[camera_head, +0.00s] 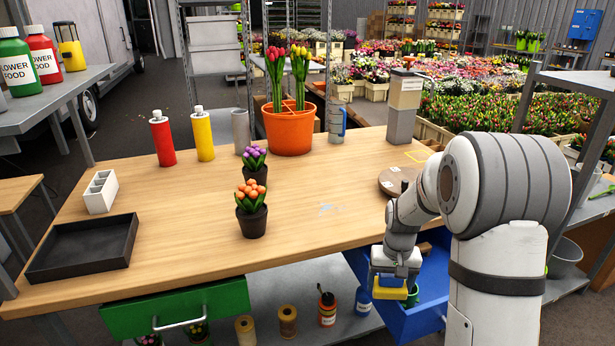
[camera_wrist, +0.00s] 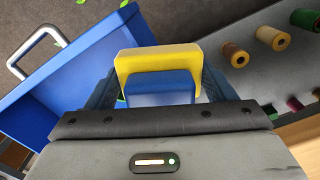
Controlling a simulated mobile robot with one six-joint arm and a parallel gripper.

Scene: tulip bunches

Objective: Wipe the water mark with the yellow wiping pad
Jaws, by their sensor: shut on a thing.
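My gripper (camera_head: 392,284) hangs over the open blue drawer at the table's front right. It is shut on the yellow wiping pad (camera_wrist: 160,58), which has a blue part on it and sits between the fingers in the wrist view. The pad also shows as a yellow edge in the head view (camera_head: 390,293). A faint pale-blue water mark (camera_head: 325,208) lies on the wooden table top (camera_head: 300,185), right of the pot with orange flowers. The mark is up and to the left of my gripper in the head view.
The blue drawer (camera_head: 430,296) stands open below the table edge and holds a green object (camera_head: 411,294). A pot of orange flowers (camera_head: 251,208) stands left of the mark. A round wooden board (camera_head: 396,181) lies to its right. The table around the mark is clear.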

